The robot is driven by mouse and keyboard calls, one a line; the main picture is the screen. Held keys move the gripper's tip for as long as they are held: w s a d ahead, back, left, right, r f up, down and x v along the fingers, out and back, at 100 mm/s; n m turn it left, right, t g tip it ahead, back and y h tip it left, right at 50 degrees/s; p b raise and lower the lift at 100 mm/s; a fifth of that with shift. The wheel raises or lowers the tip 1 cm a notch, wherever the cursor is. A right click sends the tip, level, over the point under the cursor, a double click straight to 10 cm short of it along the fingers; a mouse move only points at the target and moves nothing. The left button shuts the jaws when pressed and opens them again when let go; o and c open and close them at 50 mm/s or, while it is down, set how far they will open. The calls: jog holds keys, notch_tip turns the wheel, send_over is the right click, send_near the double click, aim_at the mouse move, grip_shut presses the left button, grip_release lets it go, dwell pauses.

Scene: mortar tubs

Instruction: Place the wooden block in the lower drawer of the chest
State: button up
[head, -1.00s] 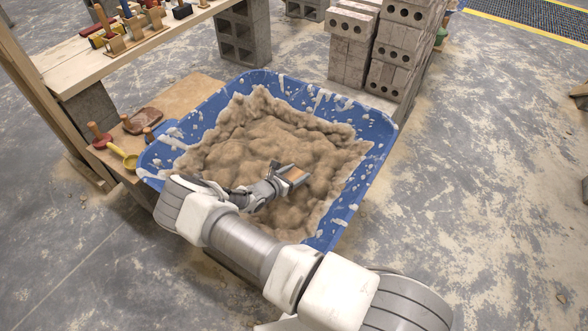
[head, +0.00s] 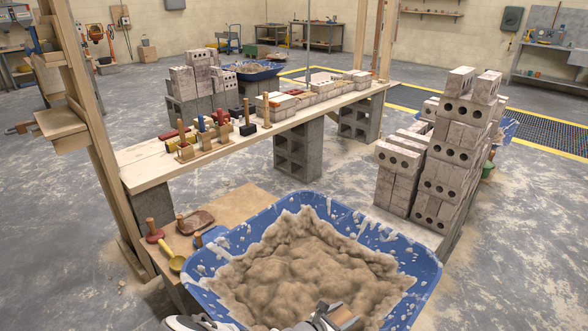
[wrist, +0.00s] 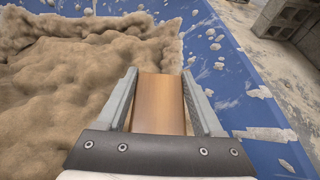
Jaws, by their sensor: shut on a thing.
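The wooden block (wrist: 159,105) is a smooth orange-brown piece held between the two grey fingers of my gripper (wrist: 160,90). In the head view my gripper (head: 333,315) shows at the bottom edge with the block (head: 341,314) in it, over the front of the blue tub (head: 424,268). The tub is filled with lumpy tan mortar (head: 305,262). The gripper is shut on the block, and the block looks clear of the mortar in the wrist view. No chest or drawer can be made out in either view.
A plank bench (head: 300,115) on concrete blocks crosses behind the tub, with hand tools on it. Stacked bricks (head: 452,150) stand right of the tub. Open floor lies at right (head: 520,240).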

notch_tip(320, 180, up, 6)
jog(key=p, duration=0.4)
jog(key=shift+r, duration=0.2)
notch_tip(320, 180, up, 4)
jog(key=w+a+b, duration=0.2)
jog(key=a, duration=0.1)
notch_tip(320, 180, up, 22)
jog(key=b, duration=0.2)
send_over(344, 314)
jog(key=s+a, duration=0.2)
jog(key=a, duration=0.1)
notch_tip(344, 314, up, 7)
jog(key=p, duration=1.2)
jog(key=shift+w+d+p, duration=0.25)
jog(key=shift+w+p, duration=0.05)
jog(key=shift+p, duration=0.1)
